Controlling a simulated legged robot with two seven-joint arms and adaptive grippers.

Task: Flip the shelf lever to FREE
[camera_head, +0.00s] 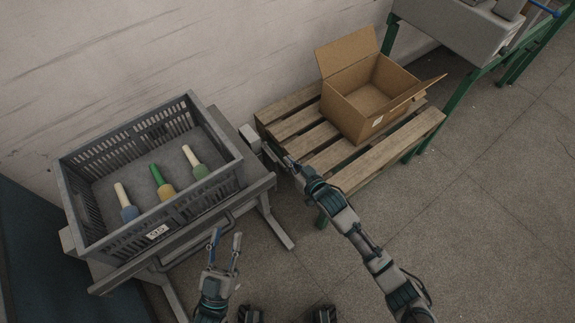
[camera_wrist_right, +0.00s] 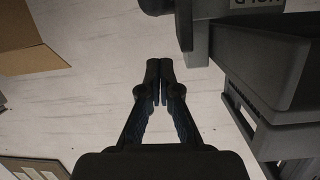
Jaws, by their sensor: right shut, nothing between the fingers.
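The shelf lever's grey housing (camera_head: 250,138) is at the right side of the crate stand. In the right wrist view a dark rounded piece (camera_wrist_right: 155,6), which looks like the lever, reaches left from the grey housing (camera_wrist_right: 194,35) at the top edge. A label there seems to read HOLD, partly cut off. My right gripper (camera_head: 288,160) is close to the housing's right side; in the wrist view its fingers (camera_wrist_right: 160,75) are shut and empty, apart from the dark piece in the picture. My left gripper (camera_head: 226,239) is open and empty in front of the stand.
A wooden slatted bench (camera_head: 345,174) with an open cardboard box (camera_head: 355,122) stands to the right, beside my right arm. The wall is close behind. The floor (camera_head: 490,230) at right is clear.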

